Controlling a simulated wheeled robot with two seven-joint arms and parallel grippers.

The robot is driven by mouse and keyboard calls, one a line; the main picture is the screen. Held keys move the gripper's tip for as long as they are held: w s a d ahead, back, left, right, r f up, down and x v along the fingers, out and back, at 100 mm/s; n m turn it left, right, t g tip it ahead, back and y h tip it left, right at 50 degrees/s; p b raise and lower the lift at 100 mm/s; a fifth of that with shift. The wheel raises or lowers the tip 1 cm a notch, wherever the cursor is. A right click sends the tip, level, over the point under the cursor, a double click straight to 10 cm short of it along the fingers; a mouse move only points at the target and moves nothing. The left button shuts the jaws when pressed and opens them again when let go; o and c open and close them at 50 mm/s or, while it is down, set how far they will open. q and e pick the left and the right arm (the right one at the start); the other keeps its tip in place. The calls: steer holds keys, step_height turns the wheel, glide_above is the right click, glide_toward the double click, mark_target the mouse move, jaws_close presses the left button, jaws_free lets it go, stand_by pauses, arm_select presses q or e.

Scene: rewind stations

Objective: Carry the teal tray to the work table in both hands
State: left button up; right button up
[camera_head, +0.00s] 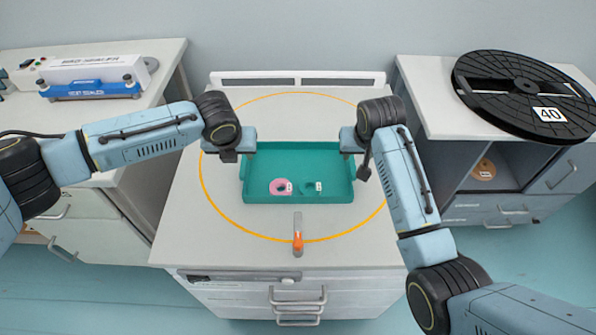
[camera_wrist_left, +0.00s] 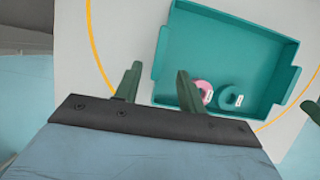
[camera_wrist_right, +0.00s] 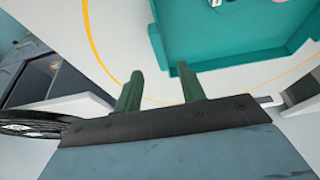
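The teal tray (camera_head: 299,197) lies flat inside an orange ring on the white table in the middle of the head view. A pink roll (camera_head: 280,187) and a teal roll (camera_head: 308,187), each with a white tag, lie in it. My left gripper (camera_head: 246,152) is at the tray's left end; the left wrist view shows its fingers (camera_wrist_left: 157,82) spread and empty beside the tray. My right gripper (camera_head: 349,152) is at the right end; the right wrist view shows its fingers (camera_wrist_right: 160,88) spread and empty, near a handle tab (camera_wrist_right: 157,46). Neither grips the tray.
An orange-tipped lever (camera_head: 298,242) stands at the table's front. A left counter (camera_head: 120,100) carries a blue and white sealer (camera_head: 92,82). A right counter (camera_head: 425,90) holds a big black reel (camera_head: 520,100) labelled 40.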

mark_target(243, 163)
arm_select(q)
steer(key=x, duration=0.8)
steer(key=shift+w+f, duration=0.1)
steer(key=shift+f, duration=0.05)
arm_select(e)
steer(key=x, duration=0.8)
steer(key=shift+w+f, duration=0.1)
arm_select(q)
jaws_close()
arm_select(e)
jaws_close()
